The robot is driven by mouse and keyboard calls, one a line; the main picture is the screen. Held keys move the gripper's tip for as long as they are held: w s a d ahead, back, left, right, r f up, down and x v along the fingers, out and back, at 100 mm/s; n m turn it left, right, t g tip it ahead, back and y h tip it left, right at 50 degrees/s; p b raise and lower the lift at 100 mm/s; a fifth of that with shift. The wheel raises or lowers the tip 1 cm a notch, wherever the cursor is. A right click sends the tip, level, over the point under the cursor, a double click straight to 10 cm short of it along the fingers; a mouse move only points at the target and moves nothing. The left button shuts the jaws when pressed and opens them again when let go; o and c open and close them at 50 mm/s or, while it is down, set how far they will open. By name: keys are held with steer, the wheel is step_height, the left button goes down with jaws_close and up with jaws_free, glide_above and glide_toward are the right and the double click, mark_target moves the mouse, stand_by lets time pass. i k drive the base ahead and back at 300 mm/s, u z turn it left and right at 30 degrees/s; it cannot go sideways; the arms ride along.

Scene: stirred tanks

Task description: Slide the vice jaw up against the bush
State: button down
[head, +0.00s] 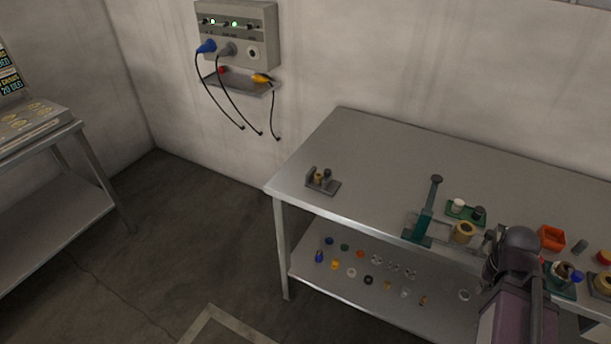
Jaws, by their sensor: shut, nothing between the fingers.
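A small grey vice (331,187) stands near the left end of the steel table, with an upright plate at its left. A brass-coloured bush (319,177) sits on it, upright beside that plate. A dark grey block, which looks like the vice jaw (327,174), stands just behind and to the right of the bush. The picture is too small to tell whether they touch. My gripper (489,243) is at the right, over the table's front part and well away from the vice. It is shut and empty; its fingers are hard to make out.
A green stand with a tall post (424,212) is between the vice and my arm. A brass ring (463,232), a green tray (457,213) and an orange box (551,237) are nearby. Small parts lie on the lower shelf (310,282). The tabletop around the vice is clear.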

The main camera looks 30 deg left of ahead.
mark_target(328, 174)
steer(key=u, duration=1.2)
steer(key=k, duration=0.95)
steer(key=z, duration=0.05)
steer(key=i, duration=0.85)
